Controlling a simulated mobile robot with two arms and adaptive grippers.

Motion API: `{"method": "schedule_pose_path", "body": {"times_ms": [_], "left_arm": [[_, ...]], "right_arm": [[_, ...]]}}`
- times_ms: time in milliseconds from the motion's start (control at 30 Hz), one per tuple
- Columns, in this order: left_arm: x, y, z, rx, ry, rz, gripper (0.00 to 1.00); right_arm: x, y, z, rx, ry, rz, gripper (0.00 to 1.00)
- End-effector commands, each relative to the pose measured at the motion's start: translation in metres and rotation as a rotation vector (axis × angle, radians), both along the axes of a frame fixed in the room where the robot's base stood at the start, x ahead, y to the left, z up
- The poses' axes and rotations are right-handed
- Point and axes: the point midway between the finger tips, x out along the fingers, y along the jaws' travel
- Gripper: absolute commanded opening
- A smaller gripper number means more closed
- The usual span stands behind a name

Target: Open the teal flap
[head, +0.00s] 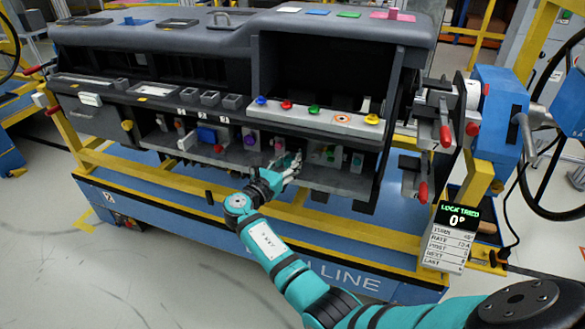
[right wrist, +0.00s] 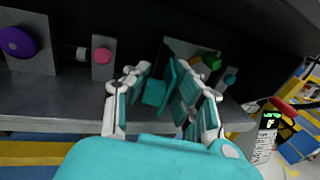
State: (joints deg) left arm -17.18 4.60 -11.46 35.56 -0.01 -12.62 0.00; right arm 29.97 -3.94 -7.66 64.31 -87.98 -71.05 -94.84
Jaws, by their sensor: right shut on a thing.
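The dashboard module (head: 235,45) stands on a blue and yellow cart, with a row of small controls on its lower shelf. My right gripper (head: 293,168) reaches into this shelf, right of the pink knob. In the right wrist view the gripper (right wrist: 163,95) has its white and teal fingers around a teal block-like piece, which appears to be the teal flap (right wrist: 154,93). It is in front of a grey upright plate. The fingers and the flap share a colour, so their contact edges are hard to separate. In the head view the gripper hides the flap. My left gripper is out of view.
A purple knob (right wrist: 18,42) and a pink knob (right wrist: 102,55) are left of the gripper; a green block (right wrist: 211,60) and a small teal knob (right wrist: 230,76) are right. The shelf above is close overhead. A display (head: 457,217) reads "LOCK TRIED 0°".

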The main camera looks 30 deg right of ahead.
Motion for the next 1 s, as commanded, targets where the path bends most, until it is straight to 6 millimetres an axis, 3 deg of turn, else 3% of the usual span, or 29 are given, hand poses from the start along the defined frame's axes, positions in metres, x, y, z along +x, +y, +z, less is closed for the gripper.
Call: {"method": "schedule_pose_path", "body": {"times_ms": [600,633,767,1000], "left_arm": [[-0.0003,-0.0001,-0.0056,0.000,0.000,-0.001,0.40],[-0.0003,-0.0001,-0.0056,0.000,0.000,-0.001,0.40],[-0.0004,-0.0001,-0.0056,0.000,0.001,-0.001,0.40],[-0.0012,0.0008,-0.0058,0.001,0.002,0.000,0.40]], "right_arm": [[0.0055,0.0039,0.0036,0.000,-0.006,-0.028,0.00],[0.0055,0.0039,0.0037,0.000,-0.006,-0.028,0.26],[0.0048,0.0029,0.0032,0.000,-0.006,-0.031,0.43],[0.0035,0.0014,0.0015,0.000,-0.002,-0.036,0.44]]}}
